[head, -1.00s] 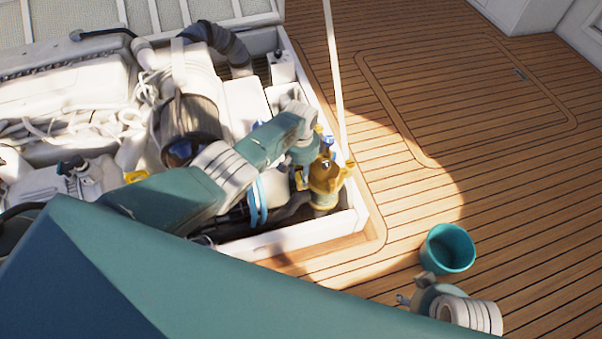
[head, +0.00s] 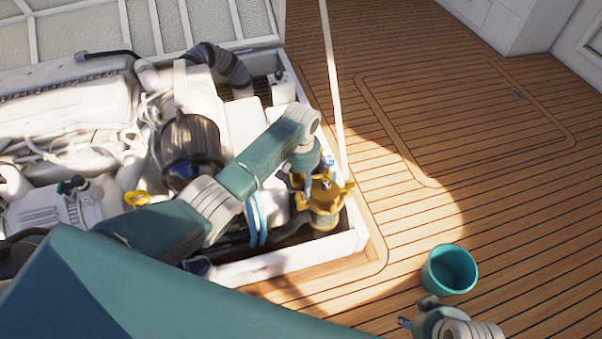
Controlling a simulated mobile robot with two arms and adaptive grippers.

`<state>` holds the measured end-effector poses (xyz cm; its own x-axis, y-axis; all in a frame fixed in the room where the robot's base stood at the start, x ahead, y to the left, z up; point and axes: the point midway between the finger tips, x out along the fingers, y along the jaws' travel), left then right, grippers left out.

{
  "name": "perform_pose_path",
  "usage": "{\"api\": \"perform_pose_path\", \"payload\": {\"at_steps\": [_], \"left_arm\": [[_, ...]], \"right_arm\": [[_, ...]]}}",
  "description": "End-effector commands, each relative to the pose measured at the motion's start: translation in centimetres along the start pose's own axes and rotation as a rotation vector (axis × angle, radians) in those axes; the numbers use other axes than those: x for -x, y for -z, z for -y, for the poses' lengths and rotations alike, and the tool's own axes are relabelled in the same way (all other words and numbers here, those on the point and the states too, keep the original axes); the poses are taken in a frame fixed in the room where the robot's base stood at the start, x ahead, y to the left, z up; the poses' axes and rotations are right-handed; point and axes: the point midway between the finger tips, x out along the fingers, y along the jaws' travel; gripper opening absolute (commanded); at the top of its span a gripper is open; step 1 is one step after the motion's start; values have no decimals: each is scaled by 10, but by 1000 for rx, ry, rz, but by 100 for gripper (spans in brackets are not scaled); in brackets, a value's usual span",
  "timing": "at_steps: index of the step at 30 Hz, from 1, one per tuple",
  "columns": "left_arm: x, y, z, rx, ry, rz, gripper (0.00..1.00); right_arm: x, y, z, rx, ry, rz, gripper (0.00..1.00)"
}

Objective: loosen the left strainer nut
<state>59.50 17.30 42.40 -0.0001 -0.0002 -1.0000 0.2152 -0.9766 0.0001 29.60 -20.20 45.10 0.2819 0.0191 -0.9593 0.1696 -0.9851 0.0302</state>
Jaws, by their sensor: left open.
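The strainer (head: 325,208) is a brass-gold body with wing-like lugs on top, upright in the near right corner of the open engine hatch. Its left nut is small and partly hidden by my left gripper, so I cannot make it out clearly. My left gripper (head: 308,186) points down at the strainer's upper left side. It is open; whether it touches the nut cannot be told. My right gripper (head: 408,321) is at the bottom edge, away from the hatch, and its fingers are mostly out of sight.
The white hatch rim (head: 290,265) runs around the engine bay. A teal bucket (head: 449,269) stands on the wooden deck (head: 500,200) to the right. A thin white pole (head: 333,90) rises behind the strainer. Light-blue hoses (head: 256,217) hang left of the strainer.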

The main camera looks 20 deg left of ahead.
Motion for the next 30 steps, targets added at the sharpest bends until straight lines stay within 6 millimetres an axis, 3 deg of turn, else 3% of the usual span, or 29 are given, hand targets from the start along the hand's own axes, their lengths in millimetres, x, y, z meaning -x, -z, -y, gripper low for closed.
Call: {"api": "perform_pose_path", "payload": {"at_steps": [3,10,30], "left_arm": [[26,1,0,-1,-1,-3,48],[52,0,0,1,0,1,48],[52,-5,0,-7,-2,3,48]], "right_arm": [[0,0,0,0,0,1,40],[0,0,0,0,0,1,40],[0,0,0,0,0,0,40]]}}
